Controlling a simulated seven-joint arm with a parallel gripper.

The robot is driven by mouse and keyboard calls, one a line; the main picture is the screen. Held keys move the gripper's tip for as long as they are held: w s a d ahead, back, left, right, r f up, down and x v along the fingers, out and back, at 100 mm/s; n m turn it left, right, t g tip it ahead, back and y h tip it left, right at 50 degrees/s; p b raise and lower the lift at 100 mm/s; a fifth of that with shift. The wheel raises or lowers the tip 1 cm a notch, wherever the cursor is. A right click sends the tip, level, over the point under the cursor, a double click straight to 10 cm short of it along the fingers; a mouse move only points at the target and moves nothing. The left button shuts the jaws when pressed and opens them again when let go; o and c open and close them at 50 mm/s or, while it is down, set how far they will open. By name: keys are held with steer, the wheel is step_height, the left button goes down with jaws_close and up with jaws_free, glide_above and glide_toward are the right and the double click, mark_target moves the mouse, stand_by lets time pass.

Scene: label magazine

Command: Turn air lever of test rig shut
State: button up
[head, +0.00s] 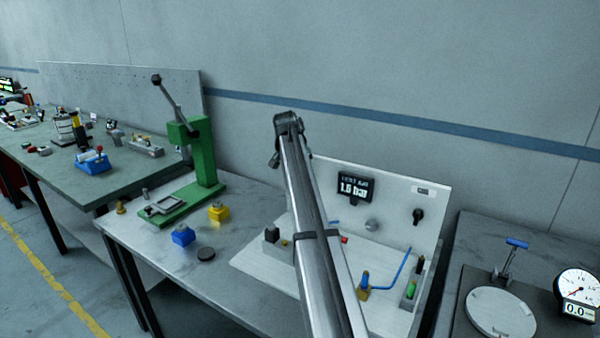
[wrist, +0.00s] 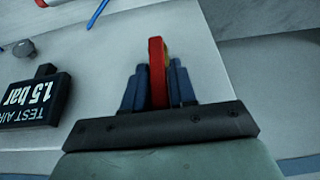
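The red air lever (wrist: 157,70) shows in the wrist view, with a yellow-orange edge on its right side. My gripper (wrist: 158,80) has its two dark blue-grey fingers close against both sides of the lever, shut on it. In the head view, my arm hides the lever and the gripper. The test rig's pale panel (head: 395,195) stands upright behind the arm. Its black display (head: 355,187) reads about 1.5 bar; in the wrist view the display (wrist: 35,98) appears upside down at left and reads "TEST AIR 1.5 bar".
A grey round knob (head: 372,224) and a black knob (head: 417,215) are on the panel. A blue tube (head: 400,270) bends up from the rig base. A green press (head: 190,160), a yellow block (head: 218,212) and a blue block (head: 183,235) stand left. A gauge (head: 578,285) stands right.

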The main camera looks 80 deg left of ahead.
jaws_close()
steer(key=shift+d, duration=0.1)
stand_by(0.3)
steer(key=g+y, duration=0.2)
steer(key=w+d+f+m+g+y, duration=0.1)
steer(key=y, duration=0.1)
steer(key=w+d+g+y, duration=0.1)
steer(key=g+y, duration=0.1)
steer(key=shift+w+d+f+m+g, duration=0.2)
steer(key=shift+m+g, duration=0.1)
steer(key=shift+m, duration=0.1)
stand_by(0.5)
steer(key=shift+o, duration=1.8)
jaws_free()
